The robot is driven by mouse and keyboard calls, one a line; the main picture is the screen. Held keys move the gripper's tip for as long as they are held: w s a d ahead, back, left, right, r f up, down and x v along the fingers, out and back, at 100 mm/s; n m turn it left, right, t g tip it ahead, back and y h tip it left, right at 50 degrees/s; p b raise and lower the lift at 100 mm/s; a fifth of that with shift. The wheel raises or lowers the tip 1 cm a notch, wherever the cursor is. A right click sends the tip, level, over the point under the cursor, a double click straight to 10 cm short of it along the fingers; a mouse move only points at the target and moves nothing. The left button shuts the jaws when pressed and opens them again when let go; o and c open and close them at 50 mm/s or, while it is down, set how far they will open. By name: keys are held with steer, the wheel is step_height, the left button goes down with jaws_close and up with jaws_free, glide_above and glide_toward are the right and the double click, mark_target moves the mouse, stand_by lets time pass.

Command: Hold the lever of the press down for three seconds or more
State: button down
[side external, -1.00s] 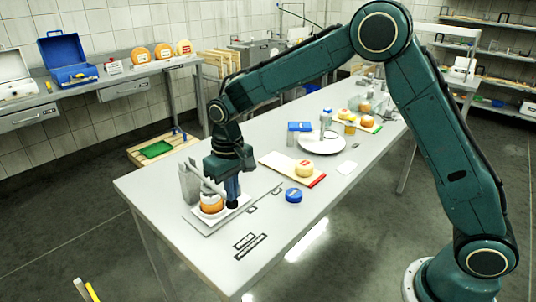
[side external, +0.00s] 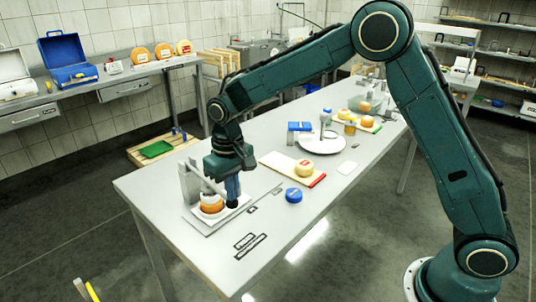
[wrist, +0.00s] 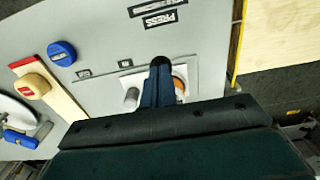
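The press stands at the near left end of the table, with a grey upright (side external: 187,184) and a pale base plate (side external: 203,228). An orange-and-white cheese wheel (side external: 211,208) sits on it; part of it also shows in the wrist view (wrist: 180,84). The grey lever (side external: 212,187) slopes down to the right above the wheel toward my fingers. My gripper (side external: 233,204) points down beside the wheel, its blue fingers with dark tips together. In the wrist view the fingers (wrist: 160,62) look shut and cover part of the press. Contact with the lever is hidden.
A blue round piece (side external: 293,195) and a red-and-cream board (side external: 315,181) with a cheese (side external: 304,170) lie to the right of the press. A white plate (side external: 322,147) stands farther back. The PRESS label (wrist: 160,19) lies flat on the table.

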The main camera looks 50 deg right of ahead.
step_height(320, 180, up, 10)
stand_by(2.3)
stand_by(0.4)
steer(key=s+d+r+t, duration=0.1)
steer(key=s+d+r, duration=0.3)
steer(key=s, duration=0.3)
steer(key=s+d+r+t, duration=0.2)
steer(key=s+d+r, duration=0.1)
steer(key=s+r, duration=0.3)
steer(key=s+d+f+t, duration=0.1)
steer(key=s+d+f, duration=0.1)
steer(key=s, duration=0.6)
steer(key=s+d+f+t, duration=0.1)
steer(key=s+d+f, duration=0.1)
steer(key=s, duration=0.7)
steer(key=shift+f+t, duration=0.25)
steer(key=shift+t, duration=0.05)
